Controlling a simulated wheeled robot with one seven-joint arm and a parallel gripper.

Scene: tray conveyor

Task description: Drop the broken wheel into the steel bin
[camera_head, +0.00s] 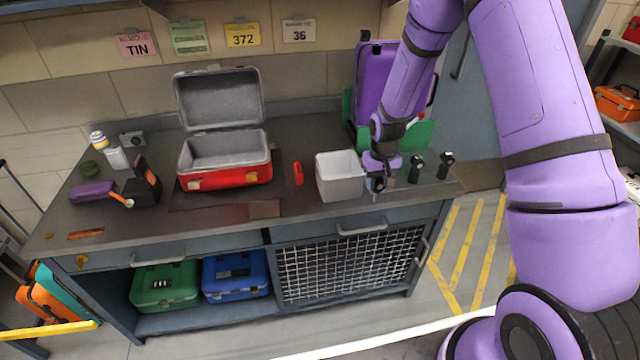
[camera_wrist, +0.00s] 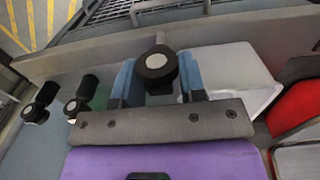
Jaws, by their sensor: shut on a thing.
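My gripper (camera_head: 375,176) is shut on a black caster wheel (camera_wrist: 156,66) with a pale round hub. In the wrist view the wheel sits between the two blue fingers of my gripper (camera_wrist: 158,82). I cannot make out any damage on it. An open pale grey bin (camera_head: 338,183), the only bin on the bench, stands just left of my gripper. Its pale wall also shows in the wrist view (camera_wrist: 240,75), right of the held wheel. Two similar black wheels, one nearer (camera_head: 416,169) and one farther right (camera_head: 445,165), stand on the bench right of my gripper.
An open red case (camera_head: 225,177) and a small red object (camera_head: 298,173) lie left of the bin. A purple case (camera_head: 370,75) stands behind my gripper. A black holder (camera_head: 142,187), a purple pouch (camera_head: 93,192) and small items crowd the bench's left end.

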